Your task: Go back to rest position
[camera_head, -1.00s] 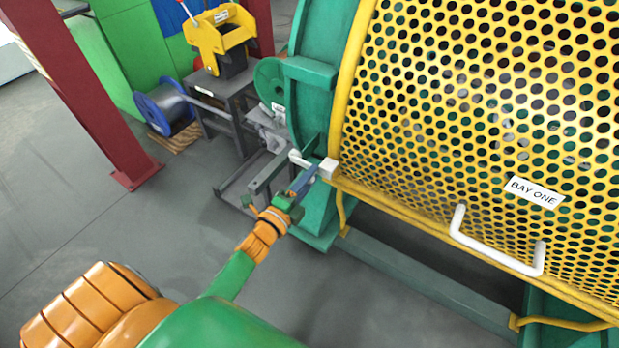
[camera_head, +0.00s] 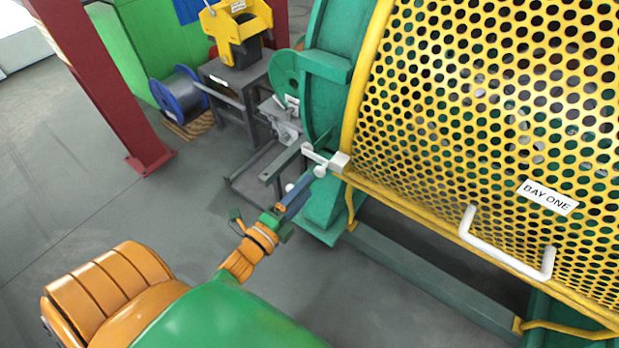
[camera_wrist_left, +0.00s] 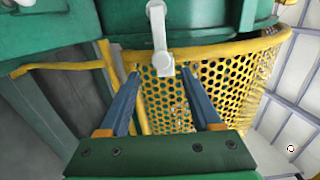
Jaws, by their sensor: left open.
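My left gripper (camera_head: 302,184) is open, with its two blue fingers pointing at a white latch (camera_head: 341,163) on the lower left corner of the yellow perforated guard (camera_head: 480,120). In the left wrist view the fingers (camera_wrist_left: 161,74) stand apart with nothing gripped between them. There the white latch (camera_wrist_left: 160,35) and its lever appear ahead, in line with the gap. How far the fingertips are from the latch is hard to tell. My right gripper is not in view.
A white handle (camera_head: 505,245) and a "BAY ONE" label (camera_head: 547,197) are on the guard. A red column (camera_head: 100,80) stands at left. A blue spool (camera_head: 178,92) and a grey stand (camera_head: 240,75) with a yellow device (camera_head: 238,30) are behind. Floor (camera_head: 90,200) at left is clear.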

